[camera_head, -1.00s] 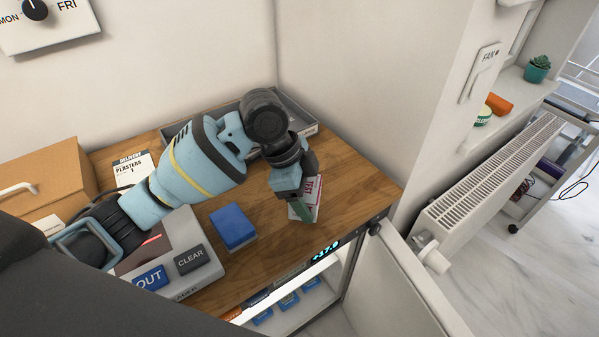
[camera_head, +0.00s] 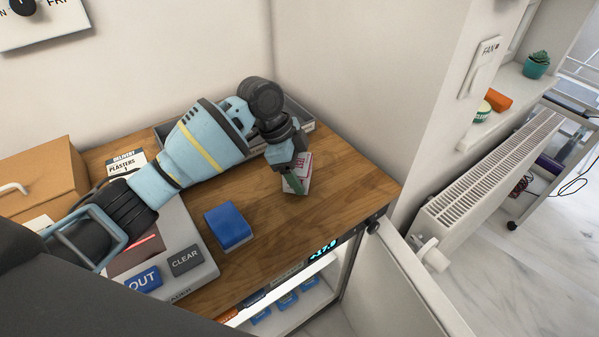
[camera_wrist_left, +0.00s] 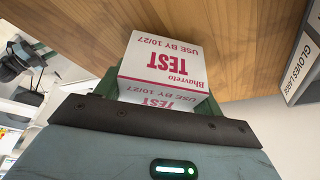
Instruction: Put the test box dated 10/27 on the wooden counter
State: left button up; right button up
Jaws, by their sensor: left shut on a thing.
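The white test box with pink print (camera_head: 303,170) is at the right part of the wooden counter (camera_head: 340,190). In the left wrist view the test box (camera_wrist_left: 165,62) reads "TEST" and "USE BY 10/27". My left gripper (camera_head: 292,184) is shut on this box, with a green finger on its near side. The box is over the counter top or on it; I cannot tell whether it touches the wood. The gripper hides part of it. My right gripper is not in view.
A blue box (camera_head: 228,226) and a grey device with OUT and CLEAR keys (camera_head: 195,285) stand left of the test box. A grey tray (camera_head: 295,110) is behind. An open-doored lit fridge (camera_head: 310,290) is below. The counter's right end is clear.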

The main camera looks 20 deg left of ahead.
pick_arm(q)
jog(key=shift+f, duration=0.55)
jog(key=shift+f, duration=0.1)
jog(key=shift+f, duration=0.1)
jog(key=o, duration=1)
jog(key=shift+o, duration=0.2)
jog(key=v, duration=1.2)
jog(key=shift+p, duration=0.3)
